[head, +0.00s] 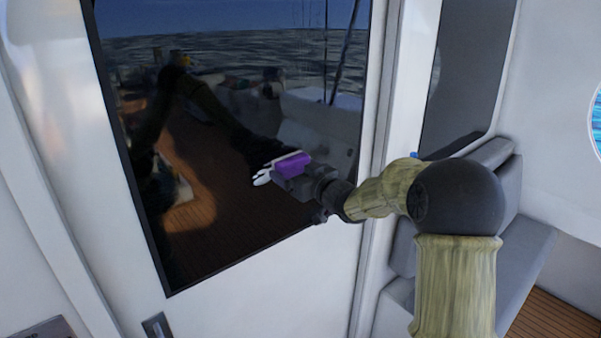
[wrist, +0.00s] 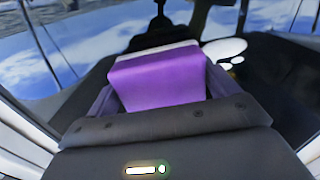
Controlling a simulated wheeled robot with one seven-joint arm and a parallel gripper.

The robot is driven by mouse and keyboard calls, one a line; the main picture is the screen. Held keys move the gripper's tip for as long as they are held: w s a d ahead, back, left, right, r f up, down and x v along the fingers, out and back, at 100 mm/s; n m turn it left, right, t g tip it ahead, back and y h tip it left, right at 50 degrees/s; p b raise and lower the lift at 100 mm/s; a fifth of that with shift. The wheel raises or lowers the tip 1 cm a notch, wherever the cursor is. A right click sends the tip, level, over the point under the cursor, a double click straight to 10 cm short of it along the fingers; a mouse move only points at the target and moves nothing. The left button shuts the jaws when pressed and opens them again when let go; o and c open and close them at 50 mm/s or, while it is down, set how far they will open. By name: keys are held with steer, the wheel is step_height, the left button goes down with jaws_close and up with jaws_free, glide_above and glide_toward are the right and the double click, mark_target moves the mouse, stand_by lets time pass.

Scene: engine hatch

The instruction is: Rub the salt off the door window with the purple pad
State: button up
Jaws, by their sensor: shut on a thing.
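The dark door window (head: 240,200) fills the middle of the head view, set in a white door. My gripper (head: 285,172) is shut on the purple pad (head: 293,163) in front of the window's lower right part. The purple pad (wrist: 160,80) also shows large in the wrist view, between the fingers of my gripper (wrist: 160,90), with a pale layer on its far side. A white salt patch (head: 262,179) shows on the glass just left of the pad. White patches of salt (wrist: 225,50) also show right of the pad in the wrist view. I cannot tell whether the pad touches the glass.
The white door frame (head: 385,120) stands right of the window. A door handle (head: 157,325) sits below the window at the left. Grey seats (head: 500,230) are at the right. The glass reflects my arm, the deck and the sea.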

mark_target(250, 178)
steer(key=shift+s+a, duration=0.15)
steer(key=shift+a, duration=0.3)
steer(key=shift+s+a+b, duration=0.5)
steer(key=shift+a, duration=0.2)
steer(key=shift+s+a+b, duration=0.45)
steer(key=shift+s+a, duration=0.05)
steer(key=shift+a, duration=0.15)
steer(key=shift+s+a+b, duration=0.5)
steer(key=shift+a+b, duration=0.05)
steer(key=shift+a, duration=0.1)
steer(key=shift+s+a+b, duration=0.45)
steer(key=shift+a+b, duration=0.05)
steer(key=shift+a, duration=0.15)
steer(key=shift+s+a+f+b, duration=0.1)
steer(key=shift+s+a+b, duration=0.3)
steer(key=shift+a+b, duration=0.2)
steer(key=shift+s+a+b, duration=0.45)
steer(key=shift+s+a, duration=0.05)
steer(key=shift+a, duration=0.3)
steer(key=shift+v, duration=2.95)
